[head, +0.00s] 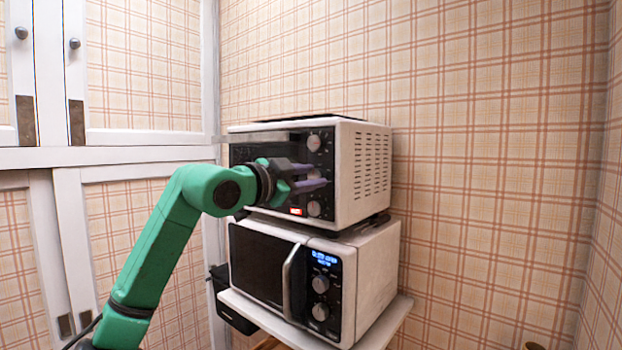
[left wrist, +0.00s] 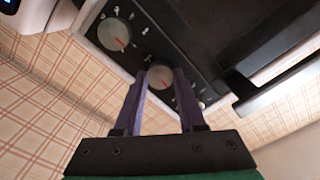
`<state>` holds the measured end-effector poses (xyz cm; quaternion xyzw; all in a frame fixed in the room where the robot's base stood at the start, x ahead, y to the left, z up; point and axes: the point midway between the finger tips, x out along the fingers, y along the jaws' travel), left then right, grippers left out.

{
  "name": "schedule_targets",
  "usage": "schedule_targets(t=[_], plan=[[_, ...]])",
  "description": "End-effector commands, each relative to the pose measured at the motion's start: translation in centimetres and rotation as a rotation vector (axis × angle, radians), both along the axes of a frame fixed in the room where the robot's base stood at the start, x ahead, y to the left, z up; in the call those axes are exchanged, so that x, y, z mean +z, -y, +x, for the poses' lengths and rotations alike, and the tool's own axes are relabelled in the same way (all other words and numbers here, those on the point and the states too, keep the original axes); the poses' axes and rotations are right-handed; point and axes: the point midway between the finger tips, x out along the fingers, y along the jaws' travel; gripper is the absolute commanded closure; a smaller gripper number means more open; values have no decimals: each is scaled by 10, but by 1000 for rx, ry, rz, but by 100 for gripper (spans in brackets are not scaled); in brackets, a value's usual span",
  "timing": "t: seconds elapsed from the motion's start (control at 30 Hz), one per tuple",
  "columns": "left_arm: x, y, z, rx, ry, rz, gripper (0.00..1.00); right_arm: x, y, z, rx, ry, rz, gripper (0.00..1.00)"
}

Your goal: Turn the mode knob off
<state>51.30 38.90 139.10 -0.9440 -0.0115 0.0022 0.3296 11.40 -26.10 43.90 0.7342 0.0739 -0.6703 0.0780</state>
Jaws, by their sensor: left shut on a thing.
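The white toaster oven (head: 352,165) has a black front with a column of knobs on its right side. Its top knob (head: 314,143) and bottom knob (head: 313,208) show in the head view. My left gripper (head: 318,178) is at the middle knob, which it mostly hides there. In the left wrist view the middle knob (left wrist: 160,77), grey with a red pointer line, sits between the fingertips of my left gripper (left wrist: 158,80), which is shut on it. Which knob is labelled mode is too small to read. My right gripper is out of view.
A white microwave (head: 372,275) with a blue display stands right under the toaster oven, on a small white stand (head: 390,325). A red light (head: 295,211) glows low on the oven's front. White cupboards (head: 120,155) stand at left; plaid wall is behind.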

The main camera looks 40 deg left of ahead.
Motion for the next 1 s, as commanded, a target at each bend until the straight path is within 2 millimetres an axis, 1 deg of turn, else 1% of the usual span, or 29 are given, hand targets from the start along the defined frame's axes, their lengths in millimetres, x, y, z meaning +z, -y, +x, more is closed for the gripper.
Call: schedule_targets(t=[0.3,0.73,0.77,0.8,0.83,1.0], plan=[[-2,0,1,-1,-5,-90,100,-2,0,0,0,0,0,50],[-4,1,1,-3,-11,-98,100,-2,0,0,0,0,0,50],[-5,1,1,-3,-11,-98,49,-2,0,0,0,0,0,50],[-5,1,1,-3,-11,-97,34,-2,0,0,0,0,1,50],[-4,1,1,-2,-10,-97,31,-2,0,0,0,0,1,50],[-3,1,1,-2,-7,-97,31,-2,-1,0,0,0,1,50]])
